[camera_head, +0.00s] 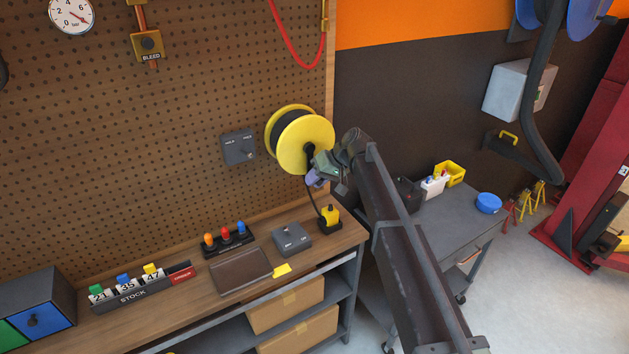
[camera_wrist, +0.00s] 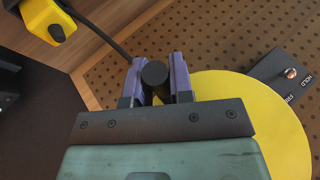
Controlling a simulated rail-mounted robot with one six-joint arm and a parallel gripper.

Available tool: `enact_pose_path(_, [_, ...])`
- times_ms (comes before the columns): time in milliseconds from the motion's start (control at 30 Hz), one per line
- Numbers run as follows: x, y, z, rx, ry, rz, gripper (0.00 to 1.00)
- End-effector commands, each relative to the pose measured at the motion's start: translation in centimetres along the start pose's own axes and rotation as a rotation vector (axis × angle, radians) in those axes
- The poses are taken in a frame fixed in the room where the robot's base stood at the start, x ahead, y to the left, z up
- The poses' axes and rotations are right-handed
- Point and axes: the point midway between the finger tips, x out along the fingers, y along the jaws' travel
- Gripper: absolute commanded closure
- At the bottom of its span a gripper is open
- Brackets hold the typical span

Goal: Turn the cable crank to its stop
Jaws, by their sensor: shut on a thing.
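The yellow cable reel (camera_head: 291,145) is mounted on the pegboard, with dark cable wound between its flanges. Its yellow face also fills the right of the wrist view (camera_wrist: 257,112). My gripper (camera_head: 316,180) is at the lower right of the reel's face. In the wrist view my gripper (camera_wrist: 158,84) has its two purple fingers on either side of the round black crank knob (camera_wrist: 155,73), shut on it. A black cable (camera_head: 312,199) hangs from the reel to a yellow plug (camera_head: 331,215) on the bench.
A grey switch plate (camera_head: 238,147) is left of the reel; its metal lever (camera_wrist: 291,73) shows beside "HOLD" in the wrist view. The bench below holds a grey box (camera_head: 291,238), a brown folder (camera_head: 241,271) and a stock rack (camera_head: 140,290). A grey cart (camera_head: 452,222) stands right.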

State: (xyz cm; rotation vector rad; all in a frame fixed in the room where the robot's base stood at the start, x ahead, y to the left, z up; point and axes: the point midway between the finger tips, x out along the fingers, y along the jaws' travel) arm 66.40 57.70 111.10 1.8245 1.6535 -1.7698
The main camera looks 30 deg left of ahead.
Motion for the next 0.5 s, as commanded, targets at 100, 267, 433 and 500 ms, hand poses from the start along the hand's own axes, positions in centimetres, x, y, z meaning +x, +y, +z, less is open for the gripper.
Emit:
enact_pose_path(100, [0.05, -0.08, 0.17, 0.000, -0.004, 0.000, 1.00])
enact_pose_path(267, [0.06, -0.09, 0.16, -0.001, -0.004, 0.000, 0.70])
enact_pose_path(433, [0.05, -0.07, 0.09, -0.001, -0.002, 0.001, 0.54])
enact_pose_path(500, [0.05, -0.07, 0.07, -0.001, -0.002, 0.001, 0.54])
